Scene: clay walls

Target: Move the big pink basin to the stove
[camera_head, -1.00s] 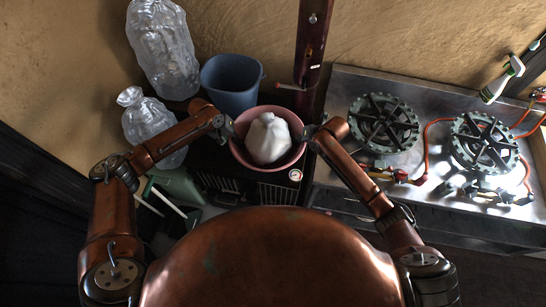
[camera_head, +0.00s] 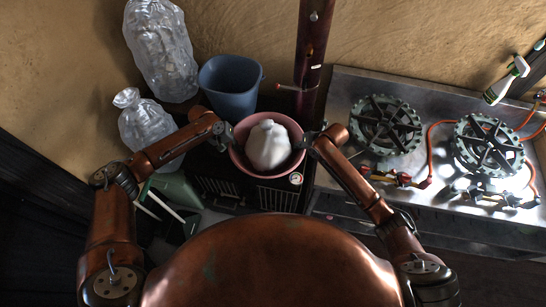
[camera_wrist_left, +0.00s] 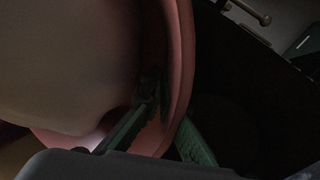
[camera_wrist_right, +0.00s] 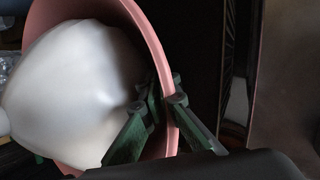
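The big pink basin (camera_head: 237,160) is in front of me at the middle of the head view, above or on a dark oven-like unit; I cannot tell if it touches it. A white rounded vessel (camera_head: 268,146) sits inside. My left gripper (camera_head: 226,133) is shut on the basin's left rim; in the left wrist view (camera_wrist_left: 165,125) one finger is inside the wall and one outside. My right gripper (camera_head: 309,138) is shut on the right rim; in the right wrist view its fingers (camera_wrist_right: 168,100) straddle the pink wall. The stove (camera_head: 425,178) with two burners is at the right.
A dark red post (camera_head: 312,45) rises between basin and stove. Burners (camera_head: 385,124) (camera_head: 487,146), orange hoses and a spray bottle (camera_head: 507,80) occupy the stove top.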

